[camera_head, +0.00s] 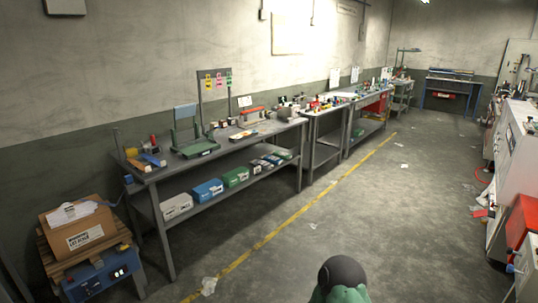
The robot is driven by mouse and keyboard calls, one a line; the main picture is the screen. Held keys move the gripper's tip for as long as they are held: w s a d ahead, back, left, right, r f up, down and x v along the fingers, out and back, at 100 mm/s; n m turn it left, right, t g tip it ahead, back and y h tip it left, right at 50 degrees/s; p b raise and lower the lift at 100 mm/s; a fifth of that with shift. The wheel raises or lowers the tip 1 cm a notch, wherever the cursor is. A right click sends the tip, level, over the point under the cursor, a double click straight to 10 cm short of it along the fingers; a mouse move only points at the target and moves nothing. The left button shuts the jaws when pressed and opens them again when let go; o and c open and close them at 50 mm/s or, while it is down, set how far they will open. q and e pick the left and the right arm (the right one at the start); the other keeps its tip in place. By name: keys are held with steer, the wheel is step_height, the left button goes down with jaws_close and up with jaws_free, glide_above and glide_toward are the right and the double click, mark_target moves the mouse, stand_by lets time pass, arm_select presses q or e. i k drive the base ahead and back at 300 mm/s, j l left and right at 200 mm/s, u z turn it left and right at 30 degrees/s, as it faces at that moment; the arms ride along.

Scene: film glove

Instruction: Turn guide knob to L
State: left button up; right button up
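I cannot make out a guide knob or an L mark anywhere in the head view; things on the benches are too small to tell. A long grey workbench (225,147) runs along the left wall, with a green-framed device (190,140) standing on it. On the right stands a white machine cabinet (513,150), partly cut off by the picture's edge. Neither of my grippers is in view, so I cannot see their state.
A yellow floor line (290,220) runs along the bench. The grey floor (400,220) beside it is mostly clear, with scraps of paper. A cardboard box (78,230) sits at the lower left. A red box (522,220) is at the right edge.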

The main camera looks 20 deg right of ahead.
mark_target(509, 250)
steer(key=i+l+z, duration=0.15)
steer(key=z, duration=0.3)
steer(key=i+l+z, duration=0.1)
steer(key=i+z, duration=0.45)
steer(key=z, duration=0.3)
steer(key=i+z, duration=0.25)
steer(key=z, duration=0.2)
steer(key=i+z, duration=0.3)
steer(key=i, duration=0.2)
steer(key=i+j+z, duration=0.1)
steer(key=i+z, duration=0.15)
steer(key=i, duration=0.25)
steer(key=i+j+z, duration=0.3)
steer(key=i, duration=0.15)
steer(key=i+z, duration=0.4)
steer(key=i+j+z, duration=0.1)
steer(key=i+z, duration=0.2)
steer(key=z, duration=0.15)
steer(key=i+j+z, duration=0.2)
steer(key=z, duration=0.2)
steer(key=i+j+z, duration=0.45)
steer(key=k+l, duration=0.1)
